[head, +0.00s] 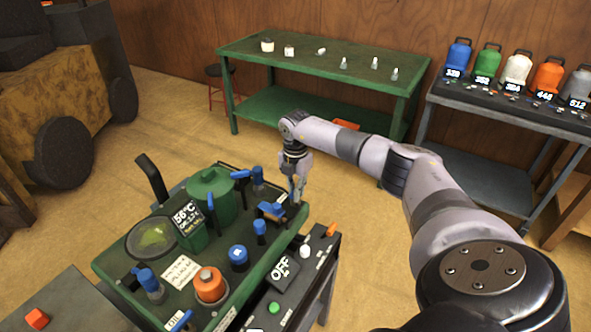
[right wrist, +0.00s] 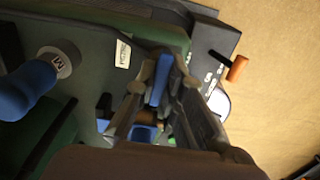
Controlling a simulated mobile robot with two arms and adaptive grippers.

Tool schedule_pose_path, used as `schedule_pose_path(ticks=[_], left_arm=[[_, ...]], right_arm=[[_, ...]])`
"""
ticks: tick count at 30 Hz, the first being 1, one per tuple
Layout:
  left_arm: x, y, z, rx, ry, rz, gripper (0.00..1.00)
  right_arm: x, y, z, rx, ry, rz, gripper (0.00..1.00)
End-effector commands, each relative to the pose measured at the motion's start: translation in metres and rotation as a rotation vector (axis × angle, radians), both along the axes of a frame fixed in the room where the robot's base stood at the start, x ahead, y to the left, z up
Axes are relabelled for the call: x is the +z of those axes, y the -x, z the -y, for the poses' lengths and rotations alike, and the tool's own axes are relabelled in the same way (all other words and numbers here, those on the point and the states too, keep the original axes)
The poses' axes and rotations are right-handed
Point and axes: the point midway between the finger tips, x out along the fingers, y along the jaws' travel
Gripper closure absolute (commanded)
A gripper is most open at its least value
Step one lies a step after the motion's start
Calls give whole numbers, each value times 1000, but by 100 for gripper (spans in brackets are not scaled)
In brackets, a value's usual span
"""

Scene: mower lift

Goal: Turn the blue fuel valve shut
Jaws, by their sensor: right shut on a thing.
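My right gripper (head: 297,198) reaches down from above to the right edge of the green machine panel (head: 222,262). Its fingers are shut on a blue valve lever (head: 281,197). In the right wrist view the blue lever (right wrist: 161,80) stands narrow between the two fingers of the right gripper (right wrist: 165,75). A blue block (right wrist: 143,132) shows below the fingers; I cannot tell whether it belongs to the same valve. Which way the valve is turned is hard to read. My left gripper is not in view.
A green bench (head: 322,53) stands behind. A shelf (head: 505,118) holds several coloured jugs.

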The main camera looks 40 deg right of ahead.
Motion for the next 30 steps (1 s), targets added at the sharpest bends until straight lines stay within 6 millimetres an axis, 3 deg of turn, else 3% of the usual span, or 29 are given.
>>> schedule_pose_path(ticks=[9, 10, 19, 30], left_arm=[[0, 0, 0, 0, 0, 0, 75], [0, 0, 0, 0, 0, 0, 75], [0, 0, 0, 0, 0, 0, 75], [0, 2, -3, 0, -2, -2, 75]], right_arm=[[1, -1, 1, -6, 1, 4, 100], [1, -1, 1, -6, 1, 4, 88], [1, 0, 1, -3, 0, 2, 69], [7, -1, 1, -2, 0, 2, 69]])
